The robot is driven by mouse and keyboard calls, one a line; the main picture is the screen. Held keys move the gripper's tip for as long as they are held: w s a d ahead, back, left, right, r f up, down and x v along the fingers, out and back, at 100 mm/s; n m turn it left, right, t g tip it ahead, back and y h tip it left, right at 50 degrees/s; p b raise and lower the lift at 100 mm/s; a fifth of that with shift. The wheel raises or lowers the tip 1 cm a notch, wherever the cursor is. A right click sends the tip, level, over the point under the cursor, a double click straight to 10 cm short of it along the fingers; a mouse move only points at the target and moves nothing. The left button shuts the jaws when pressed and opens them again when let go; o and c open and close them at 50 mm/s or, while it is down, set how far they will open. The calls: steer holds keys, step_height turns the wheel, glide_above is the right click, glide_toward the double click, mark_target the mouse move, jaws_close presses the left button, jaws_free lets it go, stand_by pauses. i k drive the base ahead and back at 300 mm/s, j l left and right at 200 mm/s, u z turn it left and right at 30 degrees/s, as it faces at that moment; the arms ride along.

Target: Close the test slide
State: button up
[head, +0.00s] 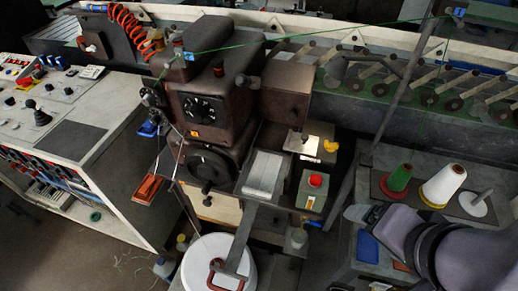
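I cannot tell for certain which part is the test slide. A pale ribbed plate (264,175) sits on a grey bracket in front of the dark brown machine head (205,100). A small bright plate (312,148) with a yellow knob (331,146) lies to its right, below a brown box (286,90). My arm comes in from the lower right. Its dark end, my gripper (366,213), is right of the red-button box and apart from both plates. Its fingers are too small and dark to read.
A red push button (315,180) sits on a box right of the ribbed plate. A green cone (398,178) and a white cone (443,184) stand near my arm. A control console (60,110) fills the left.

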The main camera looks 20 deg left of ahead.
mark_target(234, 257)
steer(key=u, duration=2.15)
steer(key=k+j+z, duration=0.25)
steer(key=k, duration=0.3)
steer(key=j, duration=0.1)
